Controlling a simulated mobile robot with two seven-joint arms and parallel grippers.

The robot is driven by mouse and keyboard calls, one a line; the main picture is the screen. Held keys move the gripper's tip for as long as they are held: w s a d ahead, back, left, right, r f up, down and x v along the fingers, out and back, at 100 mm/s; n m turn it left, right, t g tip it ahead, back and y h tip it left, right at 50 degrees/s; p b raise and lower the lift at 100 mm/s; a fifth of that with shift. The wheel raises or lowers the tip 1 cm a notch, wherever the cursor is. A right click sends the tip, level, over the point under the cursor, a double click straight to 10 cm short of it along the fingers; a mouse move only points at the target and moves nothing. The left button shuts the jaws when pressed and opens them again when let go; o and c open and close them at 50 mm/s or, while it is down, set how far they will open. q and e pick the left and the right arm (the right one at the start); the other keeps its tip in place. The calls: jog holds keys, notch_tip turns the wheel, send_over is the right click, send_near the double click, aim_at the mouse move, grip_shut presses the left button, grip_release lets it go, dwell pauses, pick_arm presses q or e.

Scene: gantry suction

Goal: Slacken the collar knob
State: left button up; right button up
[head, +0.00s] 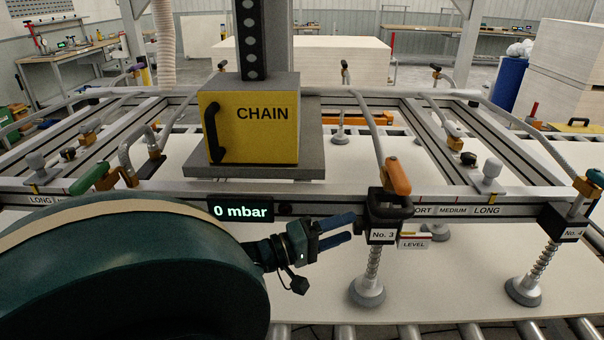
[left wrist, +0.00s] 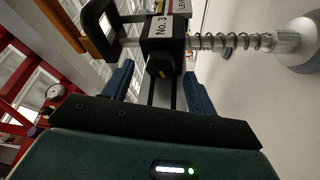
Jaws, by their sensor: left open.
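The No. 3 collar (head: 383,236) is a black block on the gantry rail with a white label, a black loop handle above it and a spring-loaded suction cup (head: 367,290) below. In the left wrist view the collar (left wrist: 165,27) is at the top centre. A small dark knob with a yellow mark (left wrist: 160,67) faces the camera there; it is hidden in the head view. My left gripper (head: 353,230) is open and points right at the collar, fingertips just short of it. In the wrist view its blue fingers lie either side of the knob, apart from it.
A LEVEL tag (head: 413,242) hangs right of the collar. An orange lever (head: 397,178) stands above it. The No. 4 collar (head: 563,224) is further right. A yellow CHAIN box (head: 255,128) and a 0 mbar display (head: 241,211) are left. A pale board (head: 450,280) lies below.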

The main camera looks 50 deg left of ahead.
pick_arm(q)
jog(key=v, duration=1.1)
jog(key=shift+s, duration=0.15)
jog(key=shift+r, duration=0.1)
